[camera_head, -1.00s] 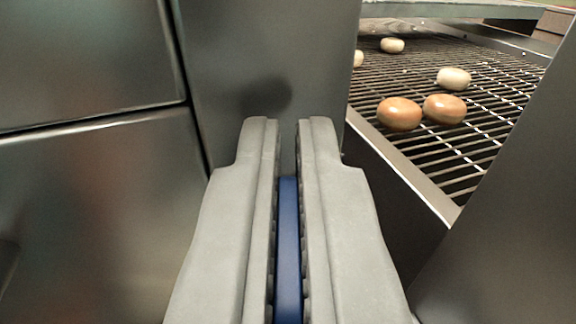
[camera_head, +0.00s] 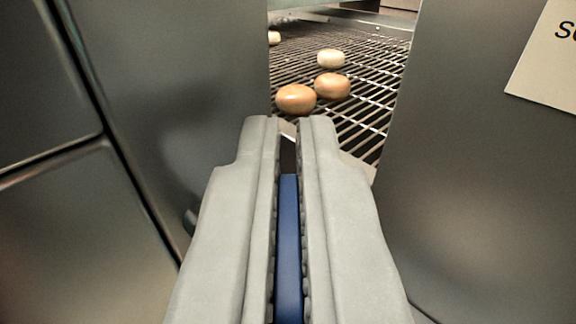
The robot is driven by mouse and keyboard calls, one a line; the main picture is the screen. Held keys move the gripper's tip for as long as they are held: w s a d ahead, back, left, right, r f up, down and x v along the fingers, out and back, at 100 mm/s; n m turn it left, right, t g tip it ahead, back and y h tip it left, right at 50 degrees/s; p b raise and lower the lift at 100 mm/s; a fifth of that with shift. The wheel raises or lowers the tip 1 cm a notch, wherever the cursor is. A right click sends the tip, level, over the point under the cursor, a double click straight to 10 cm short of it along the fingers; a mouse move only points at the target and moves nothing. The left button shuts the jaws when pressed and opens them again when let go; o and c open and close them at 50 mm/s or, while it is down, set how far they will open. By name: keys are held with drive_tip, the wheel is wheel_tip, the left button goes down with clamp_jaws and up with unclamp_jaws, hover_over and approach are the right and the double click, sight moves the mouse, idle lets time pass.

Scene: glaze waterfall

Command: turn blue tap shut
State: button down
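The blue tap (camera_head: 289,240) shows as a narrow upright blue strip between the fingers of my gripper (camera_head: 290,130). The two grey fingers are close together, one on each side of the blue piece, and look shut on it. The rest of the tap is hidden by the fingers, so its turn position cannot be read.
Steel panels stand at the left (camera_head: 170,90) and right (camera_head: 470,190). Between them, behind the fingertips, is a wire conveyor grid (camera_head: 365,105) with glazed brown and pale doughnuts (camera_head: 296,99). A paper sign (camera_head: 548,65) is at the upper right, partly cut off.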

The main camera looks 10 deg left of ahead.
drive_tip(key=shift+h, duration=0.3)
drive_tip(key=c, duration=1.6)
unclamp_jaws()
drive_tip(key=s+d, duration=0.1)
drive_tip(key=s, duration=1)
drive_tip(key=s+d, duration=0.1)
drive_tip(key=s, duration=0.5)
drive_tip(key=shift+s+d, duration=0.15)
drive_tip(key=shift+d, duration=0.2)
